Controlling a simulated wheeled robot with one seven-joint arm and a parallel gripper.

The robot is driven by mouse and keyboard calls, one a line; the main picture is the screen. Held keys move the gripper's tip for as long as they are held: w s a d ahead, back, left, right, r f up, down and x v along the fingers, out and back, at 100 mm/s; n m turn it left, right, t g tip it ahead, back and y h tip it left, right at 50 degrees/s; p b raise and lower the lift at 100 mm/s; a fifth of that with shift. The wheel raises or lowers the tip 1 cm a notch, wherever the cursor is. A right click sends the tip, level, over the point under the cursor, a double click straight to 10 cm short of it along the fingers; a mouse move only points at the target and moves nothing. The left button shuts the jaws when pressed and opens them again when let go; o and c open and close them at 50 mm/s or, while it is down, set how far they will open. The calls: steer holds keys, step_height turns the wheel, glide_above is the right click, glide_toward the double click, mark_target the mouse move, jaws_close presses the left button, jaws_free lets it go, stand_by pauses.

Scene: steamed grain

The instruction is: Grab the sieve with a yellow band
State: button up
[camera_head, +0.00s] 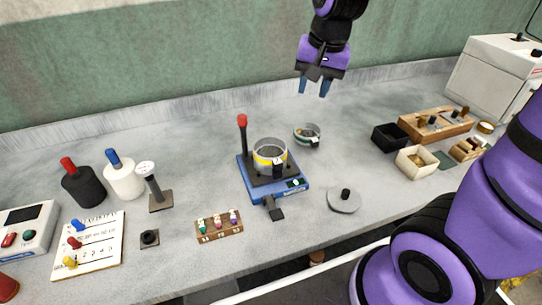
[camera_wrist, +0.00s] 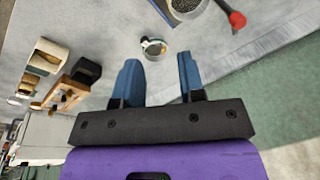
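The sieve with a yellow band (camera_head: 270,154) is a round metal ring. It sits upright on the blue-based device (camera_head: 250,187) in the middle of the counter. In the wrist view a sieve on the device shows only partly at the top edge (camera_wrist: 186,8), and its band is hard to make out there. My gripper (camera_head: 314,88) hangs in the air above the back of the counter, up and to the right of the sieve. It also shows in the wrist view (camera_wrist: 157,75), with its two blue fingers apart and nothing between them.
A smaller round container (camera_head: 307,134) stands right of the device. A red-knobbed post (camera_head: 242,130) rises at the device's back left. A grey disc lid (camera_head: 344,201) lies in front right. Black (camera_head: 390,137) and cream (camera_head: 416,162) boxes stand at right. Bottles (camera_head: 122,179) stand at left.

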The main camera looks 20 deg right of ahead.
steer(key=w+a+f+m+g+h, duration=0.1)
steer(key=w+f+m, duration=0.15)
steer(key=f, duration=0.35)
steer(key=w+a+f+m+g, duration=0.1)
steer(key=w+f, duration=0.3)
steer(key=f, duration=0.3)
glide_above(284, 159)
steer(key=w+d, duration=0.1)
step_height(284, 159, down, 6)
steer(key=shift+r, duration=0.2)
steer(key=shift+s+a+f, duration=0.1)
steer(key=shift+f, duration=1.25)
steer(key=shift+a+f, duration=0.1)
steer(key=shift+f, duration=1.2)
jaws_close()
